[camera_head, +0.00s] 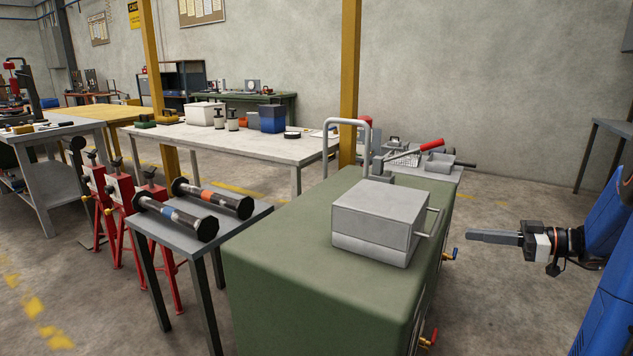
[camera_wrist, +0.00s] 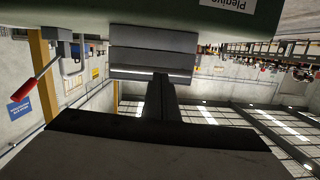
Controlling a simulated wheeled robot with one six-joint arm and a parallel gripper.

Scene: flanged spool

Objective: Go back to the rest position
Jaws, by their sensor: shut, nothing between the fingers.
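My gripper (camera_head: 470,236) is held out in the air at the right of the head view, apart from everything, with its fingers pointing left. Its fingers are together and empty. In the wrist view the shut fingers (camera_wrist: 160,90) show in the middle. Two flanged spools lie on a small grey table (camera_head: 232,230): one with an orange band (camera_head: 212,197) and one with a pale blue band (camera_head: 175,217). Both are well away from my gripper, on the left of the green cabinet.
A green cabinet (camera_head: 290,240) stands left of my gripper, with a grey metal box (camera_head: 378,222) and a bent tube handle on top. Valves with a blue (camera_head: 455,253) and a red handle stick out of its right side. Red stands (camera_head: 120,215) are at left. Floor right of the cabinet is clear.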

